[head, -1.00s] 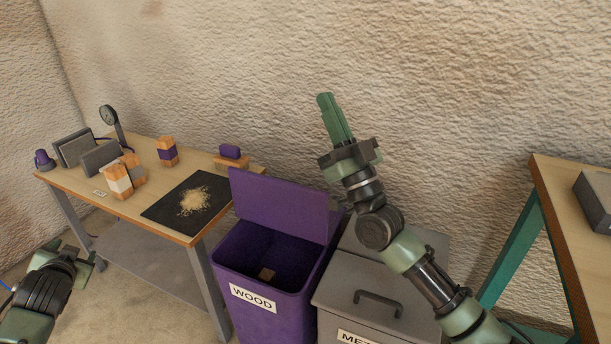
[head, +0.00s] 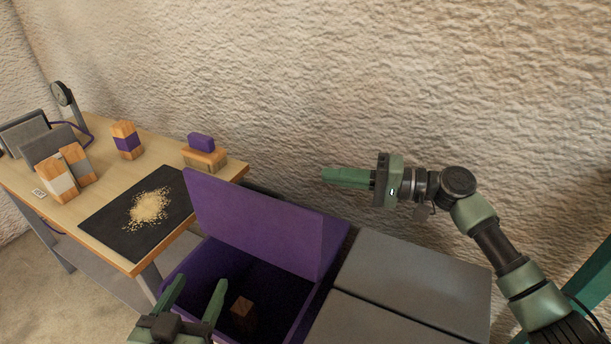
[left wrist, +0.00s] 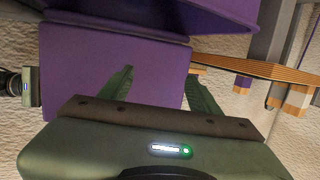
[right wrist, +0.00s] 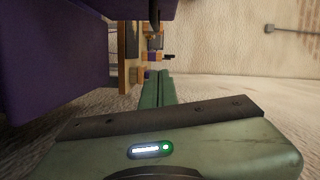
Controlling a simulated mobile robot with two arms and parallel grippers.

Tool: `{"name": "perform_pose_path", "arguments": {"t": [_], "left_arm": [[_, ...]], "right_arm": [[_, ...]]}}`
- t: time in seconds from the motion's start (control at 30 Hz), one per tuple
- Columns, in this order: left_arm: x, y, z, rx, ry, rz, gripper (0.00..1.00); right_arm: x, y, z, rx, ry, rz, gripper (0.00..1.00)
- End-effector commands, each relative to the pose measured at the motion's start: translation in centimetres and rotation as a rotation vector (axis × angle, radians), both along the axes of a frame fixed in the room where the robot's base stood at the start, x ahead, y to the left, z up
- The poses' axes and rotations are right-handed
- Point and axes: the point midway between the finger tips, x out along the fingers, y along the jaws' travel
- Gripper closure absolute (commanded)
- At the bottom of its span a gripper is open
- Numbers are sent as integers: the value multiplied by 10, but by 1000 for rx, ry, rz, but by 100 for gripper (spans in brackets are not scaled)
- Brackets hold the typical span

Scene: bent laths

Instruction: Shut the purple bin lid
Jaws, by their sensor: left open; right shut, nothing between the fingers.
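The purple bin (head: 180,276) stands open, its purple lid (head: 255,222) raised and leaning back toward the wall. A wooden block (head: 243,316) lies inside. My left gripper (head: 197,286) is open and empty at the bin's front, in front of the opening in the head view. In the left wrist view the lid (left wrist: 110,62) shows beyond its open fingers (left wrist: 158,88). My right gripper (head: 324,175) is shut and empty, pointing left, above and to the right of the lid near the wall. Its closed fingers (right wrist: 158,78) show in the right wrist view.
A grey bin (head: 400,285) stands right beside the purple one. The workbench (head: 105,255) on the left holds a black mat (head: 110,222) with sawdust, wooden blocks, a brush (head: 204,152) and a gauge (head: 63,95). The rough wall is close behind the lid.

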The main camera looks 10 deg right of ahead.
Motion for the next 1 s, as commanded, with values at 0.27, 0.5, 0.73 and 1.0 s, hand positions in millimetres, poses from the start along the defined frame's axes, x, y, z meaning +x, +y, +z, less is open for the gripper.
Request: {"name": "perform_pose_path", "arguments": {"t": [0.27, 0.5, 0.73, 1.0], "left_arm": [[5, -5, 20, -26, -110, -9, 38], [8, -10, 50, -65, -261, -18, 38], [8, -11, 59, -77, -306, -21, 38], [7, -11, 62, -79, -316, -21, 38]], "right_arm": [[16, 44, -1, 1, -4, 3, 100], [34, 92, -4, -1, -6, 1, 100], [9, 108, -10, -3, -4, -1, 100], [2, 113, -12, -1, -4, -3, 100]]}}
